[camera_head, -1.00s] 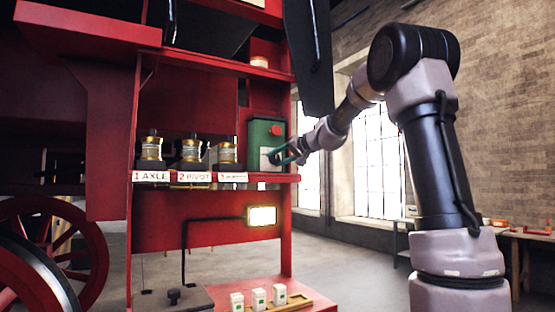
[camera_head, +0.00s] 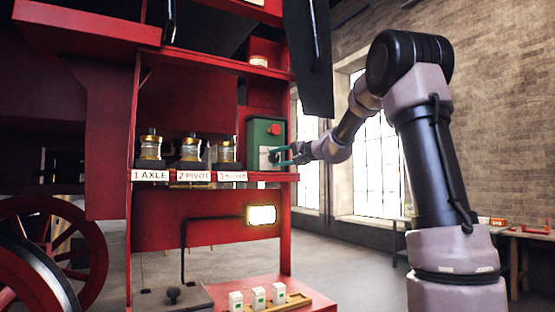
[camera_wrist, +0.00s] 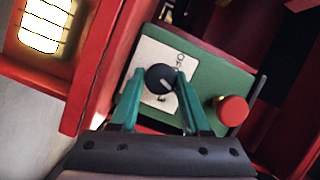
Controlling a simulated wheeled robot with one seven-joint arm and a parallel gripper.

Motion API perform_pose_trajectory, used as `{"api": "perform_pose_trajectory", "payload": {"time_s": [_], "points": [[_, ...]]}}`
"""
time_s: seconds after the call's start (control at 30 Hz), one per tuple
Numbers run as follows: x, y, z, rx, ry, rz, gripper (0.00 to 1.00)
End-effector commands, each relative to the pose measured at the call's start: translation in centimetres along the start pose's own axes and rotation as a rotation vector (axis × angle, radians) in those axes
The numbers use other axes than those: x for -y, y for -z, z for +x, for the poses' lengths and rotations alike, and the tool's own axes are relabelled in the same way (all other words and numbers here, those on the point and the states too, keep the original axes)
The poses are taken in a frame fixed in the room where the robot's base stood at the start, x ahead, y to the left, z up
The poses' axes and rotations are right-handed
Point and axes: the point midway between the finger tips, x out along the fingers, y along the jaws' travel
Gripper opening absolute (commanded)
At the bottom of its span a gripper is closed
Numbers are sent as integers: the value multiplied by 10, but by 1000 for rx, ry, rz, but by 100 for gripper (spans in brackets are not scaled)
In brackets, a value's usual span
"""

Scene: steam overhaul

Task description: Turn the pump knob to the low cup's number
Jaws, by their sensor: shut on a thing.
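The green pump box (camera_head: 266,135) stands at the right end of the red shelf, with a red button on its front. In the wrist view its black knob (camera_wrist: 160,77) with a white pointer line sits on a pale dial plate (camera_wrist: 143,59). My gripper (camera_wrist: 158,84) has its green fingers on both sides of the knob, shut on it; it also shows in the head view (camera_head: 272,155). Some dial markings are hidden or too blurred to read. Three brass and glass cups, the axle cup (camera_head: 151,148), pivot cup (camera_head: 190,150) and third cup (camera_head: 227,152), stand on the shelf; their levels are hard to tell.
A red button (camera_wrist: 232,110) juts out beside the knob. A lit lamp (camera_head: 262,215) hangs below the shelf. A red wheel (camera_head: 85,240) is at left.

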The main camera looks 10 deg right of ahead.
Motion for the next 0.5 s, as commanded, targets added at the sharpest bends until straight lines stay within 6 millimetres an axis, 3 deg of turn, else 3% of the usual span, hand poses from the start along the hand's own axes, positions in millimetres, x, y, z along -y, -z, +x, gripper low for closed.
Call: {"api": "perform_pose_trajectory", "payload": {"time_s": [0.3,0.33,0.4,0.5], "points": [[-1,0,0,1,-1,1,0],[-1,0,0,1,-1,1,54],[-1,0,0,1,-1,0,76],[0,0,0,1,-1,0,76]]}}
